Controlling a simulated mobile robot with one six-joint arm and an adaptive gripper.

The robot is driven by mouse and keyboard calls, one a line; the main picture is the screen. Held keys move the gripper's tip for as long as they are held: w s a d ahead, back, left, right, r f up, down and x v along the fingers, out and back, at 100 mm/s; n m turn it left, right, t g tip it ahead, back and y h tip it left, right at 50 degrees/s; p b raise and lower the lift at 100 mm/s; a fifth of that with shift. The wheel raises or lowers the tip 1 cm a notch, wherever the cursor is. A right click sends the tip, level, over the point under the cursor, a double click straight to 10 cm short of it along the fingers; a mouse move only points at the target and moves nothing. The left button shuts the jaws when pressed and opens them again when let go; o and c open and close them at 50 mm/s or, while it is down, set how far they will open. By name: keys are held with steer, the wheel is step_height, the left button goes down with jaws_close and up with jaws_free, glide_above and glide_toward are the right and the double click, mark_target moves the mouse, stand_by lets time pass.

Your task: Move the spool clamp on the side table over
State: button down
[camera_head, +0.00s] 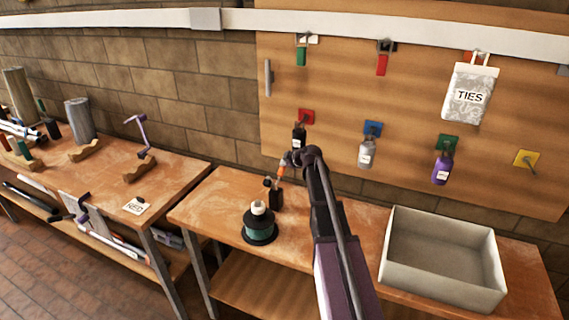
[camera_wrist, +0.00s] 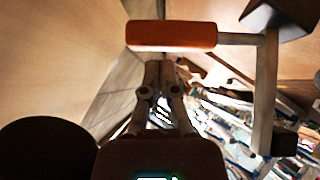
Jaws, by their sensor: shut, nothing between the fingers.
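The spool clamp, as I take it, has an orange handle (camera_head: 282,168) and a dark body (camera_head: 276,194). It stands upright on the side table (camera_head: 200,206), just behind a spool of teal line (camera_head: 260,227). In the wrist view the orange handle (camera_wrist: 172,36) lies across the picture, joined to a grey bar (camera_wrist: 264,95) with dark ends. My gripper (camera_wrist: 163,66) is shut and empty, its fingertips close to the handle. I cannot tell whether they touch it. In the head view my gripper (camera_head: 288,160) is small beside the handle, and my arm hides part of the table.
An open grey bin (camera_head: 440,292) stands on the table at the right. Bottles hang on the wooden board behind: black (camera_head: 299,138), grey (camera_head: 366,153) and purple (camera_head: 442,167). A workbench (camera_head: 185,176) with a "REC" card (camera_head: 136,207) stands at the left, across a gap.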

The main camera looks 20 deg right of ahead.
steer(key=r+p, duration=0.1)
steer(key=s+a+r+p, duration=0.1)
steer(key=r, duration=0.1)
steer(key=p+v, duration=0.6)
steer(key=v, duration=0.4)
steer(key=shift+s+p, duration=0.35)
steer(key=shift+p, duration=0.05)
stand_by(0.6)
steer(key=shift+f, duration=0.1)
steer(key=b, duration=0.7)
glide_above(282, 173)
step_height(282, 173, down, 6)
steer(key=f+b, duration=0.1)
steer(key=d+f+b, duration=0.1)
steer(key=f, duration=0.1)
steer(key=shift+w+d+f+b, duration=0.15)
steer(key=shift+w+f+b, duration=0.05)
steer(key=shift+b, duration=0.1)
